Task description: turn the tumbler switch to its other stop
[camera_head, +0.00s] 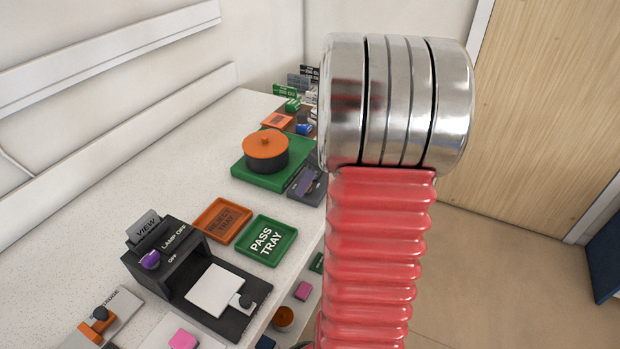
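A dark box (178,243) marked VIEW, LAMP OFF and OFF stands at the lower left of the counter. A small purple switch knob (149,259) sits on its left face beside the word OFF; it looks like the tumbler switch, but its exact tilt is too small to tell. My own arm, with red bellows and a silver joint, fills the middle right of the view. My gripper is not visible, so its place relative to the switch cannot be told.
A dark pot with an orange lid (265,146) stands on a green base (243,172). A white plate (212,290) lies before the box. The counter's left back (135,185) is clear.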

